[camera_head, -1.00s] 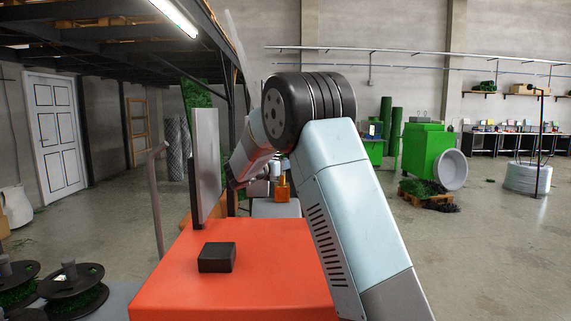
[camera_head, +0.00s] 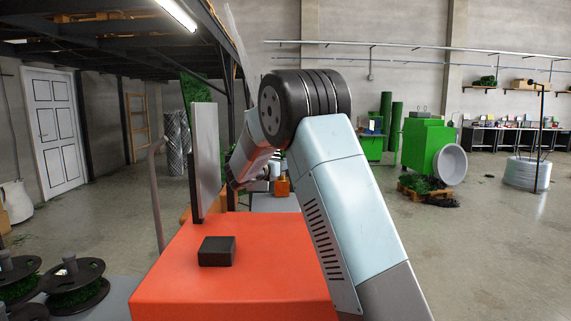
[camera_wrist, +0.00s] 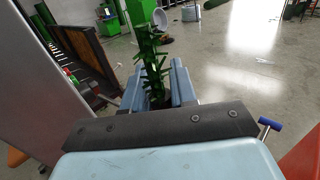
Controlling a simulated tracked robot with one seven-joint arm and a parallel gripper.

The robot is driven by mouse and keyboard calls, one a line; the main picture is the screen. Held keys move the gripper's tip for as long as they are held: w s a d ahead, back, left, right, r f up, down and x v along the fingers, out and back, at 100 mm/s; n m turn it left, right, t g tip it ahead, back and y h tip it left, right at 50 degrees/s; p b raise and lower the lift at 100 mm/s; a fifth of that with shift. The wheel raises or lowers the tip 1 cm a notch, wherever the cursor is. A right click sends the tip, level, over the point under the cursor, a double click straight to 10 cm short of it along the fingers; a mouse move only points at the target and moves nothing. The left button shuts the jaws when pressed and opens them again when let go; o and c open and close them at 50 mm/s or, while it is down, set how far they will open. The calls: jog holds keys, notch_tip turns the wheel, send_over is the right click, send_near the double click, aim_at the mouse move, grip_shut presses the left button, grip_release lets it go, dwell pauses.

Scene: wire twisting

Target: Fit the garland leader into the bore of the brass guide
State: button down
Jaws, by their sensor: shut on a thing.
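In the wrist view my gripper (camera_wrist: 157,88) has its blue-grey fingers shut on the green garland leader (camera_wrist: 151,58), a leafy strand that stands up between them. Its lower end is hidden down by the fingers and dark wrist plate. In the head view my forearm reaches away, and the gripper is too hidden to make out. An orange block with a narrow neck (camera_head: 282,187) stands on a grey table (camera_head: 272,205) beyond my arm. I cannot tell whether it belongs to the brass guide, and no bore can be made out in either view.
Spools with green garland (camera_head: 76,287) stand at the lower left. A green machine (camera_head: 425,145) with a grey round drum (camera_head: 450,164) stands farther back right. A dark, wood-edged panel (camera_wrist: 90,55) is left of my gripper in the wrist view. The floor at right is largely clear.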

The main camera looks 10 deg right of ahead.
jog(key=shift+f, duration=0.8)
jog(key=c, duration=0.8)
grip_release()
jog(key=shift+r, duration=0.1)
notch_tip(320, 180, up, 12)
jog(key=shift+w+f, duration=0.1)
